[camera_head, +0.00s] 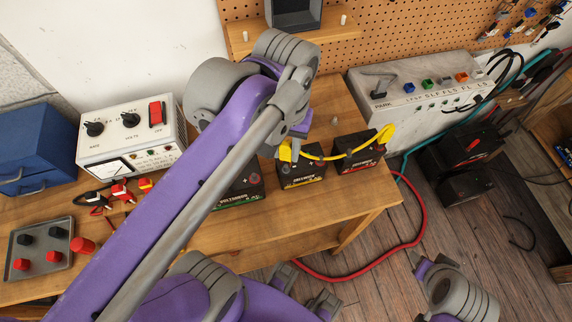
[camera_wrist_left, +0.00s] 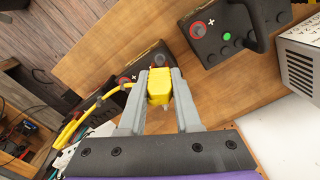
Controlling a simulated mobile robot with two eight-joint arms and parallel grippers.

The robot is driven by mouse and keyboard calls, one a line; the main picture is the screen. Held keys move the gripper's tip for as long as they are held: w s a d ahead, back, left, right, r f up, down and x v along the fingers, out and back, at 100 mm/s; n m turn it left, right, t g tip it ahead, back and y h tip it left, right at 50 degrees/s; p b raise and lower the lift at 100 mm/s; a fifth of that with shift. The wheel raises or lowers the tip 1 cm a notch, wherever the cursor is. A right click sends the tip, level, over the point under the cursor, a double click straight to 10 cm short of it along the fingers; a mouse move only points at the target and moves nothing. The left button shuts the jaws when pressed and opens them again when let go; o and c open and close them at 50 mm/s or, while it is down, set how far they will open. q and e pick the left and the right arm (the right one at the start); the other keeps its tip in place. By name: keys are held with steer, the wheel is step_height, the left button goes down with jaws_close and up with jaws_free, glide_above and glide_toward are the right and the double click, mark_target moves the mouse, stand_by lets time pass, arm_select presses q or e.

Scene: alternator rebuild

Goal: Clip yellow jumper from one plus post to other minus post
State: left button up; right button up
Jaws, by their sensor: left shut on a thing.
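My left gripper (camera_head: 292,140) is shut on one yellow clip of the jumper (camera_wrist_left: 159,88), over the middle, yellow-labelled battery (camera_head: 301,178). I cannot tell whether this clip touches a post. The yellow cable (camera_head: 333,156) runs right to its other clip (camera_head: 386,133), at the red-labelled battery (camera_head: 360,160); the post under that clip is hidden. In the left wrist view, a red plus post (camera_wrist_left: 125,82) shows beside the held clip. My arm partly covers the green-labelled battery (camera_head: 240,192). At the bottom are parts of my right arm; its jaw state is unclear.
A white meter box (camera_head: 130,140) and a blue toolbox (camera_head: 38,150) stand at the left of the wooden bench. A grey tray (camera_head: 40,250) holds red and black caps. A grey test panel (camera_head: 415,95) stands behind the batteries. A red hose (camera_head: 400,245) lies on the floor.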

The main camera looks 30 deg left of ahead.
arm_select(q)
steer(key=shift+f, duration=0.1)
arm_select(e)
steer(key=shift+f, duration=0.1)
arm_select(q)
steer(key=shift+f+b, duration=0.7)
steer(key=shift+f, duration=0.45)
arm_select(e)
steer(key=shift+s+f, duration=0.2)
steer(key=shift+f, duration=0.55)
arm_select(q)
steer(key=o, duration=1)
steer(key=shift+r, duration=0.1)
step_height(320, 180, up, 9)
steer(key=p, duration=0.5)
steer(key=shift+w+f+p, duration=0.1)
steer(key=shift+f+p, duration=0.1)
steer(key=shift+p, duration=0.15)
steer(key=shift+f, duration=0.1)
arm_select(e)
step_height(320, 180, up, 7)
steer(key=w, duration=0.2)
steer(key=shift+w+t, duration=0.3)
steer(key=shift+r, duration=0.1)
